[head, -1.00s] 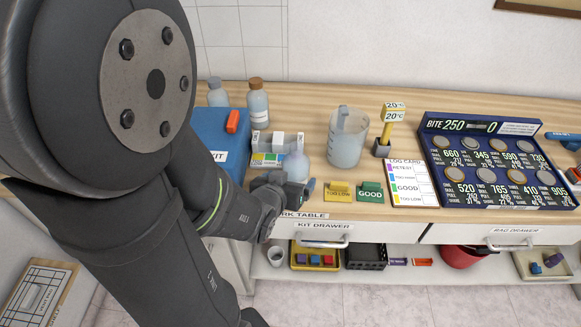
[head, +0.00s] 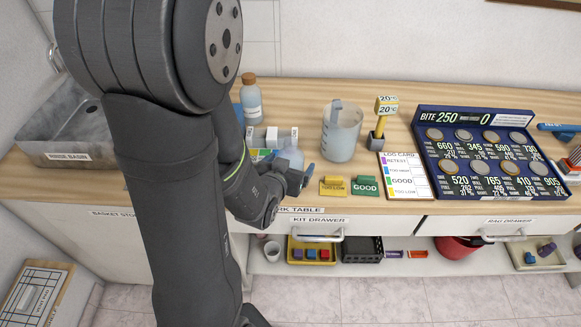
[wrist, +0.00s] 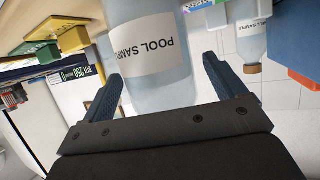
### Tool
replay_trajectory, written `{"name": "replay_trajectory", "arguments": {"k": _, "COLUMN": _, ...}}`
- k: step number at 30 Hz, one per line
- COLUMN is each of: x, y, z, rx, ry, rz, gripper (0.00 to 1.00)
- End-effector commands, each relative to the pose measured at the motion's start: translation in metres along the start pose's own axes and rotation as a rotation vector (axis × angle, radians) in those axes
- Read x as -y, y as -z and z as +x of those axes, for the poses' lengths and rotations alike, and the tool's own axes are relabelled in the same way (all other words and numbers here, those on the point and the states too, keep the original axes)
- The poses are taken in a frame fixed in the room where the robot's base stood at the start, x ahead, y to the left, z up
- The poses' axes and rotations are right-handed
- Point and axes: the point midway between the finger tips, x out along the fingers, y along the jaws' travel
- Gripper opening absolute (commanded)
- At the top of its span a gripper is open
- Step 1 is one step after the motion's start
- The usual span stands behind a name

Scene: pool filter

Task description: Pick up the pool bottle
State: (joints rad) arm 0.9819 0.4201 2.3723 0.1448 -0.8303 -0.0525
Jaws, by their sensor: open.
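A clear, pale blue bottle labelled "POOL SAMPLE" (wrist: 152,52) fills the upper middle of the wrist view. In the head view its body (head: 291,156) shows at the table's front edge, partly hidden by my gripper (head: 297,176).
A white test kit (head: 270,138) stands just behind the bottle. A measuring jug (head: 341,133) and yellow (head: 334,187) and green (head: 365,186) blocks are to the right. A grey rinse basin (head: 72,130) is at the left. The table's front edge runs under my gripper.

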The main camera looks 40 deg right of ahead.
Motion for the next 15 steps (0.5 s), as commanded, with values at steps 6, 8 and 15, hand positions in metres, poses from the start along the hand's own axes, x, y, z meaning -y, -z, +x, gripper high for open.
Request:
{"name": "replay_trajectory", "arguments": {"k": 6, "x": 0.0001, "y": -0.0001, "z": 0.0088, "rx": 0.000, "ry": 0.000, "rz": 0.000, "gripper": 0.89}}
{"name": "replay_trajectory", "arguments": {"k": 8, "x": 0.0001, "y": 0.0000, "z": 0.0088, "rx": 0.000, "ry": 0.000, "rz": 0.000, "gripper": 0.89}}
{"name": "replay_trajectory", "arguments": {"k": 15, "x": 0.0001, "y": 0.0000, "z": 0.0085, "rx": 0.000, "ry": 0.001, "rz": -0.001, "gripper": 0.63}}
